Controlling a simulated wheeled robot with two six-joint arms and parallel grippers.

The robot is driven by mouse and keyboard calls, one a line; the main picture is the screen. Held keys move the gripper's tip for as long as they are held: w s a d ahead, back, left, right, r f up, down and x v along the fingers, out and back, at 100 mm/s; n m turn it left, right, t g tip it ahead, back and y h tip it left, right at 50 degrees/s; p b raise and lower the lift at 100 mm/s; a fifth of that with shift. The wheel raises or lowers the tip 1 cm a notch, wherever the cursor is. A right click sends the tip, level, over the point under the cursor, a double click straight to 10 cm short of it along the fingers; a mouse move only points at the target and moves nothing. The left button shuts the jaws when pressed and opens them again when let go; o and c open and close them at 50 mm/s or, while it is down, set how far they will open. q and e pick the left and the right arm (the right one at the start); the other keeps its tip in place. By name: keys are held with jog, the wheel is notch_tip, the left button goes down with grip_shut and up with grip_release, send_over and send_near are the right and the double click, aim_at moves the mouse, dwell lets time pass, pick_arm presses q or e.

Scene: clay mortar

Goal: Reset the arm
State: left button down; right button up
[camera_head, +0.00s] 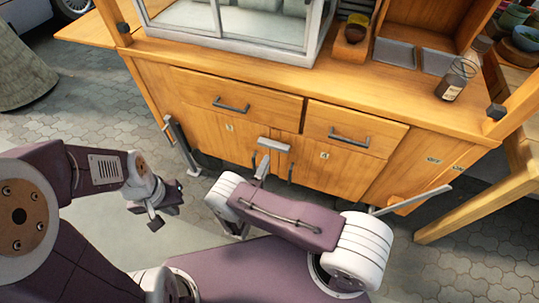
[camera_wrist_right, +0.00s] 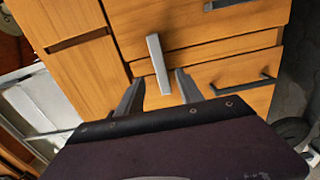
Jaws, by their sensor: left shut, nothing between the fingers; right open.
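My left gripper (camera_head: 150,212) is at the left in the head view, above the paved floor in front of the wooden cabinet. It is shut and holds nothing. My right arm (camera_head: 290,215) reaches across the middle of the head view, its purple link close in front of the cabinet. In the right wrist view my right gripper (camera_wrist_right: 159,88) has its two grey fingers apart and faces the cabinet front. A light grey bar (camera_wrist_right: 157,60) shows beyond the gap between the fingers; I cannot tell whether it is touched.
The wooden cabinet (camera_head: 195,88) has drawers with dark handles. A glass case (camera_head: 235,28), grey trays (camera_head: 394,53) and a dark bottle (camera_head: 452,84) stand on its top. A wooden table (camera_head: 490,205) is at the right. Paved floor (camera_head: 100,125) is clear at the left.

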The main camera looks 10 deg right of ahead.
jog(key=shift+s+a, duration=0.2)
jog(key=shift+s, duration=0.1)
